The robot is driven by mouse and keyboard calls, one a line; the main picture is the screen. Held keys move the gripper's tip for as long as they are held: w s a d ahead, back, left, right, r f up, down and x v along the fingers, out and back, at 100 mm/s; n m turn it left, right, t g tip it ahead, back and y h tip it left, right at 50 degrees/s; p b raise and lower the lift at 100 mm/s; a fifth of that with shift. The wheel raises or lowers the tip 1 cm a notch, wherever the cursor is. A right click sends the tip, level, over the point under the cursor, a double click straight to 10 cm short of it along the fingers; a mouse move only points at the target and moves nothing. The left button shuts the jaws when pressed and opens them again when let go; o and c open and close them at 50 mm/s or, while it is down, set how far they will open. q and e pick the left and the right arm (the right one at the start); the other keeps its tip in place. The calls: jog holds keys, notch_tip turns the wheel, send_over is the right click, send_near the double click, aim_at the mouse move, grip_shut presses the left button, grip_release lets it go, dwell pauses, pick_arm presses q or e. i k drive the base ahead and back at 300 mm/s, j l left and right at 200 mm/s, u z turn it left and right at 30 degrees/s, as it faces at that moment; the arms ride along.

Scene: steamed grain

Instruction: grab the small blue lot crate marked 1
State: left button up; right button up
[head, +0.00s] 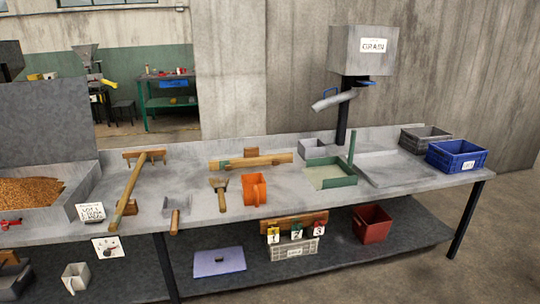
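A small blue crate (457,157) stands at the right end of the grey workbench, near its right edge. It has a small white label on its front, but the marking is too small to read. It looks upright, and I cannot make out anything inside it. Neither of my grippers shows in the head view.
A grey crate (425,139) stands just behind and left of the blue crate. A shallow grey tray (396,170) lies to its left, beside a green tray (331,176) and the grain dispenser (361,52). A red bin (372,224) stands on the lower shelf. Floor right of the bench is clear.

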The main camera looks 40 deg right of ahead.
aim_at(453, 156)
jog(key=z, duration=2.45)
jog(key=i, duration=0.45)
jog(key=i+z, duration=0.15)
jog(key=i, duration=0.35)
jog(key=i+z, duration=0.15)
jog(key=i, duration=0.4)
jog(key=i+j+z, duration=0.15)
jog(key=i, duration=0.35)
jog(key=i+j+z, duration=0.15)
jog(key=i, duration=0.35)
jog(key=i+j+z, duration=0.15)
jog(key=i, duration=0.35)
jog(key=i+z, duration=0.1)
jog(key=i, duration=0.95)
jog(key=i+j+u, duration=0.1)
jog(key=i+u, duration=0.15)
jog(key=u, duration=0.25)
jog(key=i+u, duration=0.25)
jog(key=u, duration=0.25)
jog(key=i+l+u, duration=0.1)
jog(key=i+u, duration=0.15)
jog(key=u, duration=0.2)
jog(key=i+l+u, duration=0.15)
jog(key=u, duration=0.35)
jog(key=i+l, duration=0.05)
